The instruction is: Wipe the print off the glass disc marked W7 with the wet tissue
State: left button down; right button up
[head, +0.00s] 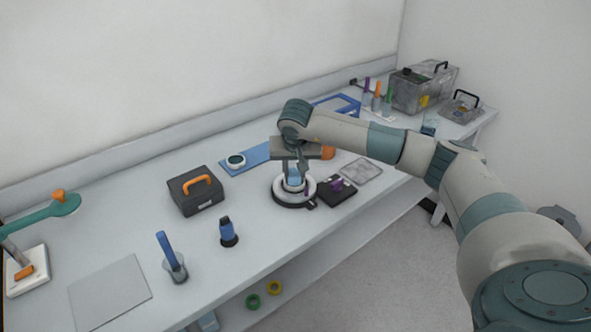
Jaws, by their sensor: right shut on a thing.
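My right gripper (295,170) points down over a round white and black stand (280,196) near the front edge of the bench. It is shut on a small light-blue thing (294,180), which looks like the wet tissue. The tissue is low over the middle of the stand; I cannot tell if it touches a glass disc there. The gripper hides much of the stand's middle. A small round disc with a pale rim (236,160) lies on a blue mat (258,153) behind. No W7 mark or print is readable. My left gripper is out of view.
A dark case with an orange handle (196,190), a blue-black bottle (228,232) and a cup (175,268) stand to the left. A black tray (337,193) adjoins the stand's right. A grey sheet (110,292) lies front left. The bench between case and stand is clear.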

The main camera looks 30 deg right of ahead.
jog(key=shift+s+a+f, duration=0.2)
jog(key=shift+s+f, duration=0.15)
jog(key=shift+s, duration=0.1)
